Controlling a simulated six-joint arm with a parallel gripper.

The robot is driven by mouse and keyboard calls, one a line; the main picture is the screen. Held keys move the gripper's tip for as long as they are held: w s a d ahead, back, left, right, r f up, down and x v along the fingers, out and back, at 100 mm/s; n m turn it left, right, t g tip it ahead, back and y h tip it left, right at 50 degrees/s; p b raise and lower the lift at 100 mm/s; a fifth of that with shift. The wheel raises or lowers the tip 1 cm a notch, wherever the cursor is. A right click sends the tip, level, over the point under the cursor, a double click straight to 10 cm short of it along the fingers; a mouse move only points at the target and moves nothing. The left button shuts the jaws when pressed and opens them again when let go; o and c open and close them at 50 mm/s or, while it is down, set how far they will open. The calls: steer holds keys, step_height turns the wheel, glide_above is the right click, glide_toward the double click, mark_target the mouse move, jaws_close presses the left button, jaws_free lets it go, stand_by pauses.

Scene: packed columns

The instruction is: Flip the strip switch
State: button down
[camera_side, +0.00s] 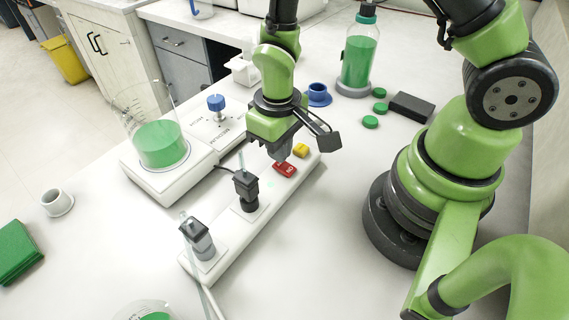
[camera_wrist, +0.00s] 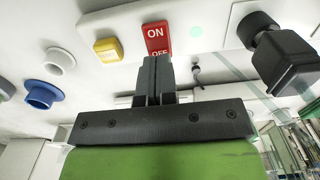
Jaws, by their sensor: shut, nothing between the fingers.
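The strip switch is a red rocker (camera_side: 285,169) on a white power strip (camera_side: 230,235). In the wrist view the red rocker (camera_wrist: 156,38) shows the words ON and OFF, with the OFF end partly behind my fingertips. My gripper (camera_side: 278,158) points down at the strip with its fingers shut and empty. In the wrist view my gripper (camera_wrist: 155,60) has its tips at the OFF end of the rocker; I cannot tell whether they touch it. A yellow button (camera_side: 301,150) sits beside the rocker, and it also shows in the wrist view (camera_wrist: 108,49).
Black plugs (camera_side: 246,187) (camera_side: 198,237) stand in the strip. A stirrer with a beaker of green liquid (camera_side: 160,143) stands left of it. A green bottle (camera_side: 359,60), a blue cup (camera_side: 318,94) and green caps (camera_side: 371,122) are behind.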

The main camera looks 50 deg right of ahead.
mark_target(294, 166)
steer(key=shift+f, duration=0.8)
stand_by(0.4)
steer(key=shift+r, duration=3.5)
steer(key=shift+r, duration=0.15)
steer(key=s+d+r+m+t+y, duration=0.1)
steer(key=s+r, duration=0.4)
steer(key=r, duration=0.5)
steer(key=s+d+r+m+t+y, duration=0.1)
steer(key=s+r+m+t, duration=0.2)
steer(key=r, duration=0.7)
steer(key=s+t, duration=0.2)
steer(key=t, duration=0.1)
steer(key=shift+s+d, duration=0.15)
steer(key=shift+d, duration=0.25)
